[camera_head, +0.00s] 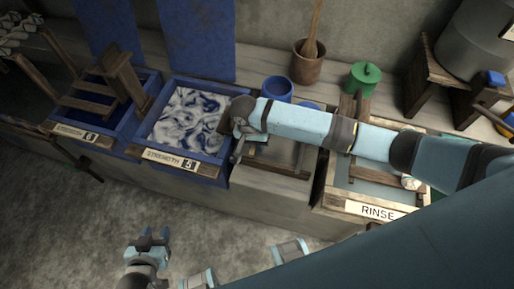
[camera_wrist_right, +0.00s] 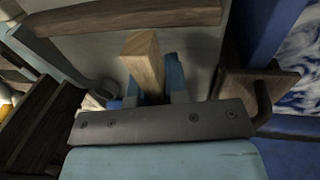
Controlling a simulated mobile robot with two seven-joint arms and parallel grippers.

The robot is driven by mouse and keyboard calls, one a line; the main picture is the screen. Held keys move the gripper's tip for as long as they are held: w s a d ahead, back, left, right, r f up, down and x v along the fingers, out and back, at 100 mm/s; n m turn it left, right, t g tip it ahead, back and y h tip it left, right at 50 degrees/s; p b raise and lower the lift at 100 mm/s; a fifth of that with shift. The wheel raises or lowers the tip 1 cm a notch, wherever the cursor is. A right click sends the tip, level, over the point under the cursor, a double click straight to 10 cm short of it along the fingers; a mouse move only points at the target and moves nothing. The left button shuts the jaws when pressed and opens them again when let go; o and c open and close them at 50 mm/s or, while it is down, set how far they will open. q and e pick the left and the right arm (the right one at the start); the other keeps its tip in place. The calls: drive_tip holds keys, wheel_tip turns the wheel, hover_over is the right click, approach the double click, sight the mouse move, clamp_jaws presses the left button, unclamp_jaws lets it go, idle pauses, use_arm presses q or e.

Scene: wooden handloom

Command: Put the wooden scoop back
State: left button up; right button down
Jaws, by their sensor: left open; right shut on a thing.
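My right gripper (camera_head: 243,148) is over the narrow ledge between the blue "STRENGTH 5" vat and the "RINSE" tub. In the right wrist view its blue fingers (camera_wrist_right: 153,88) are shut on a light wooden bar (camera_wrist_right: 143,58), which looks like the scoop's handle. The rest of the scoop is hidden, and in the head view I cannot make it out behind the gripper and arm. My left gripper (camera_head: 151,237) is open and empty, low over the grey floor in front of the bench.
The "STRENGTH 5" vat (camera_head: 158,150) holds blue and white swirled liquid. The "RINSE" tub (camera_head: 340,203) stands to the right. Behind are a blue container (camera_head: 277,88), a brown pot (camera_head: 307,72) with a stick and a green lidded pot (camera_head: 363,79). The front floor is clear.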

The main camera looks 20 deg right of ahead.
sight(259, 155)
wheel_tip(259, 155, down, 3)
drive_tip(key=shift+r, duration=0.15)
drive_tip(key=c, duration=1.1)
unclamp_jaws()
drive_tip(key=shift+f, duration=0.25)
drive_tip(key=shift+c, duration=0.2)
drive_tip(key=shift+r, duration=0.15)
